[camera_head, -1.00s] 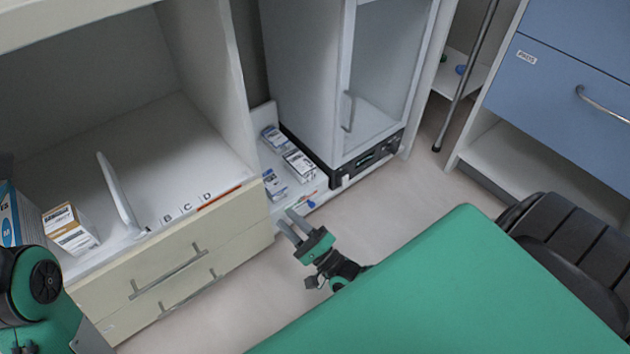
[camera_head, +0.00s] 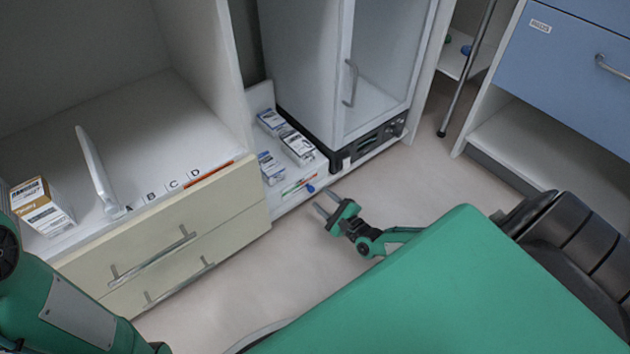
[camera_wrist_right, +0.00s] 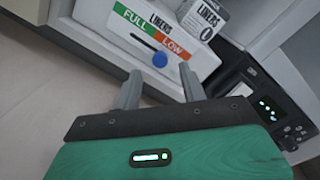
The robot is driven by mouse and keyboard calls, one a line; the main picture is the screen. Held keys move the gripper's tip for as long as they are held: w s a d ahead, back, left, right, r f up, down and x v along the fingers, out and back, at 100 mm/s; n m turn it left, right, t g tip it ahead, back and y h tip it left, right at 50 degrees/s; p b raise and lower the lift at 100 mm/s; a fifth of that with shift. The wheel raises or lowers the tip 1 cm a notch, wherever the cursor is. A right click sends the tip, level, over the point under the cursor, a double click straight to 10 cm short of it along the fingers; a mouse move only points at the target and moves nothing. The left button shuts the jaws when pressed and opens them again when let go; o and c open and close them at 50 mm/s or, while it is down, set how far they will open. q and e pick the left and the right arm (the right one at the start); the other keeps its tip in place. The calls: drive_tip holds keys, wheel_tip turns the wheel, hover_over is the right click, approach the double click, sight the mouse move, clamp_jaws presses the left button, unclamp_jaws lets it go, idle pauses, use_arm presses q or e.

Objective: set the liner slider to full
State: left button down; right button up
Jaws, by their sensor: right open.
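The liner slider's round blue knob (camera_head: 309,188) sits at the front edge of a low white shelf. In the right wrist view, the knob (camera_wrist_right: 159,60) is at the LOW side of a dark slot, on a label with a green FULL part (camera_wrist_right: 130,17) and an orange-red LOW part (camera_wrist_right: 176,46). My right gripper (camera_head: 325,203) is open and empty, just in front of the knob. In the right wrist view its two fingers (camera_wrist_right: 158,74) are spread on either side of the knob's line; contact cannot be told. My left gripper is out of view.
Liner boxes (camera_head: 297,147) stand on the shelf behind the slider. A glass-door cabinet (camera_head: 376,75) with a black control panel stands to the right. A cream drawer unit (camera_head: 160,245) is on the left.

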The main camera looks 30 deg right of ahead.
sight(313, 191)
drive_tip(key=shift+w+a+b, duration=0.15)
drive_tip(key=shift+w+b, duration=0.2)
drive_tip(key=shift+w, duration=0.75)
drive_tip(key=shift+w+a+b, duration=0.15)
drive_tip(key=shift+w+b, duration=0.2)
drive_tip(key=shift+w, duration=0.75)
